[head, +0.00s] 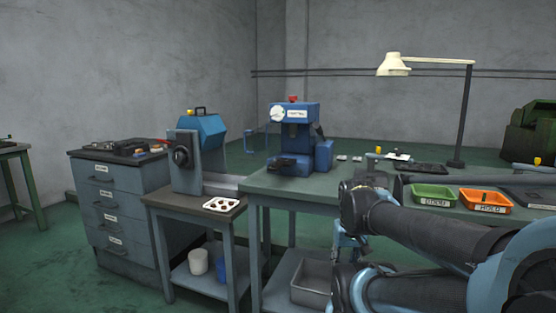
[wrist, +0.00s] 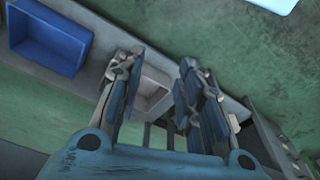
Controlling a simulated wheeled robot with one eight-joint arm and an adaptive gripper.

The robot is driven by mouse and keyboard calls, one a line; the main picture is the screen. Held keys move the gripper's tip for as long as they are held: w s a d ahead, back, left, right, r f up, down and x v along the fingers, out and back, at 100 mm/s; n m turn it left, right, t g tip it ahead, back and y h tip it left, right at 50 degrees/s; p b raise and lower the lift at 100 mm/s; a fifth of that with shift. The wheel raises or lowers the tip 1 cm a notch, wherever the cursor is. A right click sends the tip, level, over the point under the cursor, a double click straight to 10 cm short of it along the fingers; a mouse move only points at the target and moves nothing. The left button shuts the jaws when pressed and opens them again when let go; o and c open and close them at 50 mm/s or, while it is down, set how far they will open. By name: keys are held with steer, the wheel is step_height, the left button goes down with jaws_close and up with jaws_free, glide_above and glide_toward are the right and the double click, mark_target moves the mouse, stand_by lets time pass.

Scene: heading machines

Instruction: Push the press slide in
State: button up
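The blue press (head: 293,135) stands on the grey-green worktable in the middle of the head view. A dark block at its front base, which looks like the press slide (head: 289,163), sticks out toward the table's front edge. How far out it stands is hard to tell at this size. My gripper (wrist: 160,62) is open and empty in the wrist view, its two fingers spread apart and pointing down toward the floor and lower shelf. In the head view my arm is folded at the lower right, right of the press, with the gripper low and mostly hidden.
A grey bin (head: 312,283) sits on the shelf under the table. A second blue machine (head: 203,136) stands to the left. Green (head: 433,195) and orange (head: 486,200) trays and a lamp (head: 466,110) are on the right. A blue bin (wrist: 48,38) shows in the wrist view.

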steer(key=shift+o, duration=0.9)
steer(key=w+a+r+n, duration=0.1)
steer(key=w+a+r, duration=0.1)
steer(key=w+r, duration=0.45)
steer(key=w+a+r+g, duration=0.15)
steer(key=w+r, duration=0.25)
steer(key=r, duration=0.6)
steer(key=w+a+r+n+t, duration=0.1)
steer(key=w+a+r, duration=0.2)
steer(key=w+r, duration=0.35)
steer(key=w+a+r+n+g, duration=0.1)
steer(key=w+a+r, duration=0.6)
steer(key=a+r, duration=0.15)
steer(key=w+a+r+n+g, duration=0.1)
steer(key=w+a+r+n, duration=0.1)
steer(key=w+a+r, duration=0.65)
steer(key=f, duration=0.5)
steer(key=d+f, duration=0.1)
steer(key=f, duration=0.4)
steer(key=s+f, duration=0.1)
steer(key=f, duration=0.4)
steer(key=shift+d+f, duration=0.25)
steer(key=shift+d, duration=0.15)
jaws_close()
